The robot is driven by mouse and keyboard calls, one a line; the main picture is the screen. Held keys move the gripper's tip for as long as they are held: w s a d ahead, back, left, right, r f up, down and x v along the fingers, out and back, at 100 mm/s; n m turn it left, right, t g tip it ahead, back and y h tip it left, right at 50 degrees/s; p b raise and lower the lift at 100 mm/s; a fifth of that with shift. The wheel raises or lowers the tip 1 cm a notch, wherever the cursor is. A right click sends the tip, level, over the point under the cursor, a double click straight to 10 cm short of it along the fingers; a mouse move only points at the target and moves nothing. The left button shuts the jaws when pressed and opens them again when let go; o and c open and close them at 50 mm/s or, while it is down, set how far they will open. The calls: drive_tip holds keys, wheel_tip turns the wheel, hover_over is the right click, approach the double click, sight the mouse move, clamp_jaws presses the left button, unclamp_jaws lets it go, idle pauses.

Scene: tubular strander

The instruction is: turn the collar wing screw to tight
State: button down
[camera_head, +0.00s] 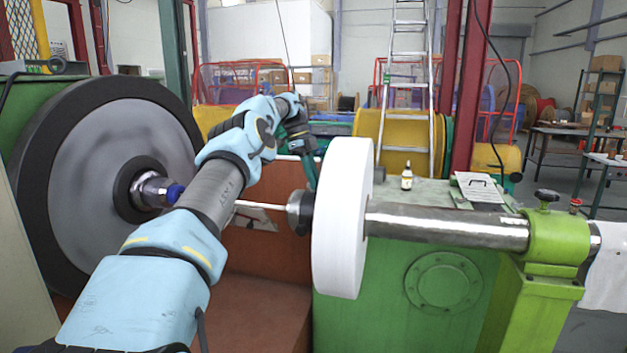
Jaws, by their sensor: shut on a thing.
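The dark metal collar (297,211) sits on the horizontal shaft, against the left side of the white spool (340,215). My gripper (311,185) points down at the top of the collar, close beside the spool's left face. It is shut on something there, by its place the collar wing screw. The screw itself is hidden by the fingers and too small to make out, so its turn angle cannot be told.
A large dark wheel (60,150) stands left of my arm. The thick steel shaft (450,225) runs right into a green bearing block (553,240) with a black knob (547,197).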

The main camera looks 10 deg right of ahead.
drive_tip(key=c, duration=1)
unclamp_jaws()
drive_tip(key=shift+o, duration=0.2)
